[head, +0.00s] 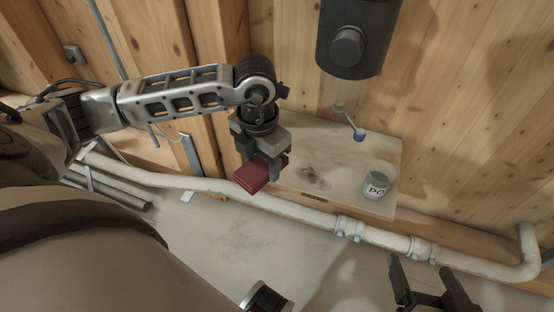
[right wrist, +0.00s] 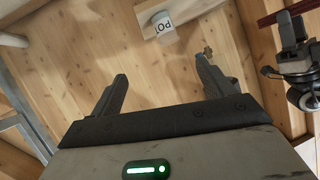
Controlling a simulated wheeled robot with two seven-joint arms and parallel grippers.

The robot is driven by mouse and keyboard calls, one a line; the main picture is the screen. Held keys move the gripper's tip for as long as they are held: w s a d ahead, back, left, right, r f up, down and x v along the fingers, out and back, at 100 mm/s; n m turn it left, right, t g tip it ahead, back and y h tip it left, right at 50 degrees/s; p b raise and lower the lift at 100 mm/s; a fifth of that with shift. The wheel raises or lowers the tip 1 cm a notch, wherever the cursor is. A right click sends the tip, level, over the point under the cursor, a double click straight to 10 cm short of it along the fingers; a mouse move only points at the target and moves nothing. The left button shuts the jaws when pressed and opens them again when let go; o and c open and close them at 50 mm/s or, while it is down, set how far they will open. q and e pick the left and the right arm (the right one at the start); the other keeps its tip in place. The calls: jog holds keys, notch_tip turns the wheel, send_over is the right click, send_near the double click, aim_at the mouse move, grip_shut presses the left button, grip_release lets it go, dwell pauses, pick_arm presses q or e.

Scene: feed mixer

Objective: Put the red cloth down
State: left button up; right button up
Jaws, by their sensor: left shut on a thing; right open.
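The red cloth (head: 255,176) is a small, folded, dark red piece. My left gripper (head: 262,163) is shut on it and points down. The cloth is held at the left end of a pale wooden shelf (head: 330,150); whether it touches the shelf I cannot tell. In the right wrist view the cloth (right wrist: 284,12) shows at the upper right edge, by my left gripper (right wrist: 292,28). My right gripper (head: 430,272) is open and empty at the lower right, in front of the pipe; its fingers also show in the right wrist view.
A jar (head: 377,186) with a grey-green top and black lettering stands at the shelf's right end. A small lever with a blue knob (head: 359,134) is behind it. A black cylinder (head: 355,40) hangs above. A white pipe (head: 310,215) runs below the shelf. The middle of the shelf is clear.

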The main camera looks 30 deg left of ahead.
pick_arm(q)
jog(key=w+a+f+b, duration=0.1)
jog(key=w+f, duration=0.1)
jog(key=w, duration=0.1)
jog(key=w+a+f+b, duration=0.1)
jog(key=w+f+b, duration=0.1)
jog(key=w+f, duration=0.1)
jog(key=w+a+f+b, duration=0.1)
jog(key=w+f, duration=0.2)
jog(key=w, duration=0.2)
jog(key=shift+a+f, duration=0.15)
jog(key=shift+a, duration=0.25)
jog(key=shift+w+a+f+b, duration=0.15)
jog(key=shift+w+f+b, duration=0.15)
jog(key=shift+w+f, duration=0.25)
jog(key=shift+f, duration=0.1)
notch_tip(320, 180, down, 3)
jog(key=shift+r+b, duration=0.15)
jog(key=shift+b, duration=0.7)
jog(key=shift+f, duration=0.2)
jog(key=shift+r, duration=0.15)
jog(key=shift+f, duration=0.2)
jog(key=o, duration=0.9)
pick_arm(e)
jog(key=r+t, duration=0.1)
jog(key=a+r+m+y, duration=0.1)
jog(key=a+r+t+y, duration=0.1)
jog(key=shift+w+r+m+t, duration=0.2)
jog(key=shift+w+m+t, duration=0.05)
jog(key=shift+m+t, duration=0.05)
